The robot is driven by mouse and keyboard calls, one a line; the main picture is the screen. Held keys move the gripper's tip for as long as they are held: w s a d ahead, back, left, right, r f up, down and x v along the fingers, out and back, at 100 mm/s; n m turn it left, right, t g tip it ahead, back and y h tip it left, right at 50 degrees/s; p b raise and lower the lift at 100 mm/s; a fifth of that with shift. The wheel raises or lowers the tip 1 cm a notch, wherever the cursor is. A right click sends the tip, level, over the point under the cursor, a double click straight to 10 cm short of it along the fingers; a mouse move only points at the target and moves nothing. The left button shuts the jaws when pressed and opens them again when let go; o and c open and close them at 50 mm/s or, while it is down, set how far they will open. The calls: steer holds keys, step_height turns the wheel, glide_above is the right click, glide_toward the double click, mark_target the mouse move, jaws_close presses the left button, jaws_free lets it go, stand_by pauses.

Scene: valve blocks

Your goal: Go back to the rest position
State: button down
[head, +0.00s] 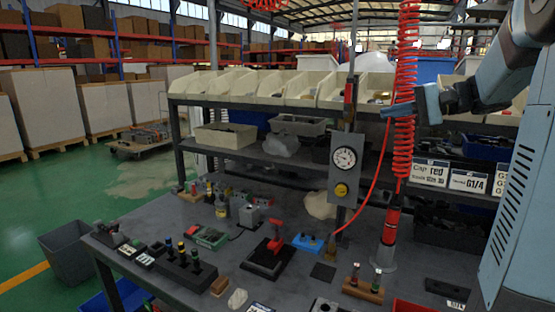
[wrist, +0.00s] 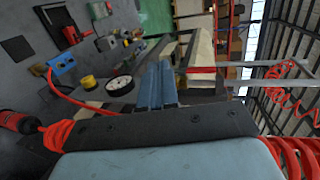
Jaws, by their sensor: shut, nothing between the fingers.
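My gripper (head: 386,112) is raised high at the right of the head view, well above the workbench (head: 215,270) and in front of the shelf bins. Its fingers point left. In the wrist view my gripper's two blue fingers (wrist: 159,68) lie side by side, shut, with nothing between them. The red coiled hose (head: 406,60) hangs right by the gripper in the head view; I cannot tell whether they touch. It also shows at both lower sides of the wrist view (wrist: 295,155).
A panel with a gauge (head: 345,158) stands at the bench's back. A red stand (head: 275,238), a blue block (head: 308,243), a black rack (head: 186,270) and a wooden holder (head: 364,288) stand on the bench. Cream bins (head: 265,88) line the shelf. A grey bin (head: 67,248) stands left.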

steer(key=s+a+f+n+g+h, duration=0.1)
steer(key=s+a+f+g+h, duration=0.1)
steer(key=s+a+f+h, duration=0.45)
steer(key=s+f+n+h, duration=0.2)
steer(key=s+f+h, duration=0.1)
steer(key=s, duration=0.6)
steer(key=s+f+n+t+h, duration=0.1)
steer(key=s+f+h, duration=0.3)
steer(key=s, duration=0.5)
steer(key=shift+s+a+f+n, duration=0.15)
steer(key=shift+a+f+n, duration=0.2)
steer(key=shift+n, duration=0.45)
